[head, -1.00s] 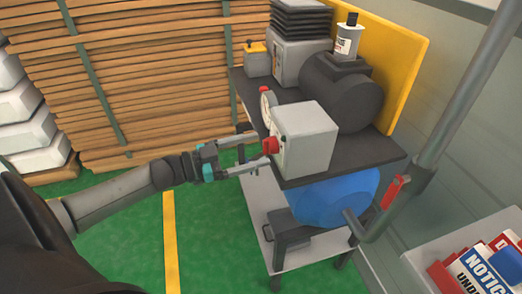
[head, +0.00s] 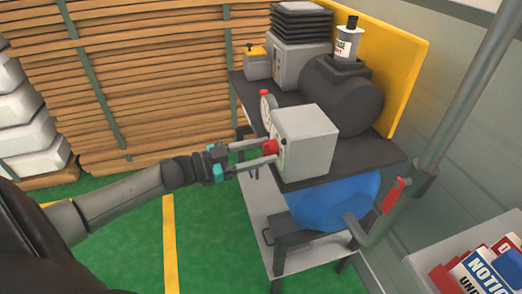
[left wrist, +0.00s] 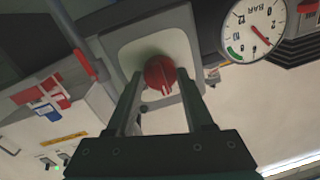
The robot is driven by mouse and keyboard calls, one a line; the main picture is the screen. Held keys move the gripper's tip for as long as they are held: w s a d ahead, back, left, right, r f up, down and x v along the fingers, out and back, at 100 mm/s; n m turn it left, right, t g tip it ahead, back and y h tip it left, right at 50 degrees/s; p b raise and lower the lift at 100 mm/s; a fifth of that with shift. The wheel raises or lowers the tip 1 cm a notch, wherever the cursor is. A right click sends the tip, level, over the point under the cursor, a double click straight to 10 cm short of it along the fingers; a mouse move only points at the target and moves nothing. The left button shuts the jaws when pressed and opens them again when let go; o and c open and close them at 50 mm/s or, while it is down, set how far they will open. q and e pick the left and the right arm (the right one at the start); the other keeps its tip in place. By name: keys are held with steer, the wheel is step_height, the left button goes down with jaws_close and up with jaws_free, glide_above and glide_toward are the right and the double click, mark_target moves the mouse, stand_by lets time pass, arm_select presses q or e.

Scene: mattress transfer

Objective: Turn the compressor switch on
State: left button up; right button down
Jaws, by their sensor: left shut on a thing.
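The compressor switch is a red round knob (head: 270,147) on the left-facing side of a light grey box (head: 309,139), which sits on the dark top of the compressor. The left wrist view shows the red knob (left wrist: 160,74) from the front, on a pale plate, with a raised grip bar. My left gripper (head: 268,152) reaches in from the left and is shut on the knob, one finger on each side of it. The fingers (left wrist: 158,85) partly hide the knob's sides. My right gripper is not in view.
A pressure gauge (left wrist: 254,25) marked BAR is beside the box. A blue tank (head: 330,203) hangs below the shelf. A grey pipe with a red valve handle (head: 396,194) stands to the right. Stacked planks (head: 160,80) fill the back left.

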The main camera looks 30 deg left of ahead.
arm_select(q)
jaws_close()
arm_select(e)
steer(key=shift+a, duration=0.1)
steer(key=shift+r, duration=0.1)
arm_select(q)
steer(key=shift+f+m+h, duration=0.1)
steer(key=shift+m+h, duration=0.15)
steer(key=shift+m, duration=2.9)
steer(key=shift+f+m+h, duration=0.1)
steer(key=shift+m+h, duration=0.15)
steer(key=shift+m, duration=2.9)
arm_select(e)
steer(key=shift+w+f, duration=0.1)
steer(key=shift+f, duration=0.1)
arm_select(q)
steer(key=o, duration=0.7)
jaws_free()
